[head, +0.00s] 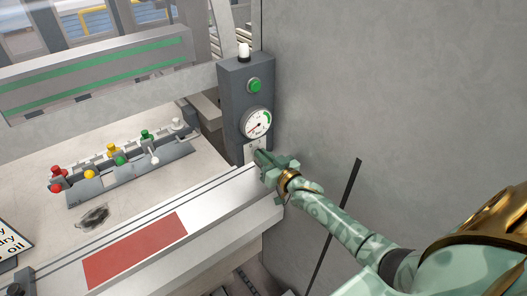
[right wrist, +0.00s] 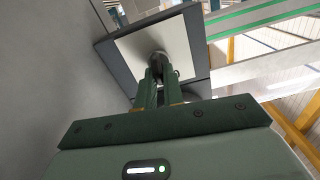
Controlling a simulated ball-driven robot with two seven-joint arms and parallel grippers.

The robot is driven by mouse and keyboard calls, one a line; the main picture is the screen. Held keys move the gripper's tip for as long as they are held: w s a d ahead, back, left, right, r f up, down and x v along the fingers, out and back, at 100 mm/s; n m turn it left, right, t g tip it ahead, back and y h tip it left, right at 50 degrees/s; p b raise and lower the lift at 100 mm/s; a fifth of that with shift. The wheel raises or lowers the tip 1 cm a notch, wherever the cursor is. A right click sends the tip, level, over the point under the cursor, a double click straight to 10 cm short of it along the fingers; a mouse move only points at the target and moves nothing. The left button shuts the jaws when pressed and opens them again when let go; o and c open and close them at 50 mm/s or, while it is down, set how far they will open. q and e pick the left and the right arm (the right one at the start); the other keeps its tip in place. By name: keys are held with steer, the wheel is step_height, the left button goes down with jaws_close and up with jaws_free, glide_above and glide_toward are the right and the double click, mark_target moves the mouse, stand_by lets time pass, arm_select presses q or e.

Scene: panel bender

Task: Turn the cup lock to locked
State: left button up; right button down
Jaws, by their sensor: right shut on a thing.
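The cup lock (right wrist: 157,57) is a small round grey piece on a pale square plate (right wrist: 184,40), seen in the right wrist view. The plate also shows in the head view (head: 249,153), low on the dark grey control post (head: 232,93). My right gripper (head: 262,158) is at the plate, and its two fingers (right wrist: 160,78) are shut on the cup lock. The fingers cover most of the lock, and its turned position cannot be made out. My left gripper is not in view.
Above the plate, the post carries a round gauge (head: 257,123), a green button (head: 254,85) and a white-topped knob (head: 243,51). A grey wall (head: 390,90) stands close on the right. The bender bed with a red panel (head: 135,250) lies to the left.

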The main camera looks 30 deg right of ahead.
steer(key=m+p, duration=0.1)
steer(key=m, duration=0.3)
steer(key=shift+d+f+m+p, duration=0.1)
steer(key=shift+d+m+p, duration=0.05)
steer(key=shift+m+p, duration=0.2)
stand_by(0.4)
steer(key=c, duration=1.5)
jaws_free()
steer(key=s, duration=0.5)
steer(key=s+d, duration=0.1)
steer(key=s, duration=1)
steer(key=shift+s+d, duration=0.15)
steer(key=shift+s, duration=0.05)
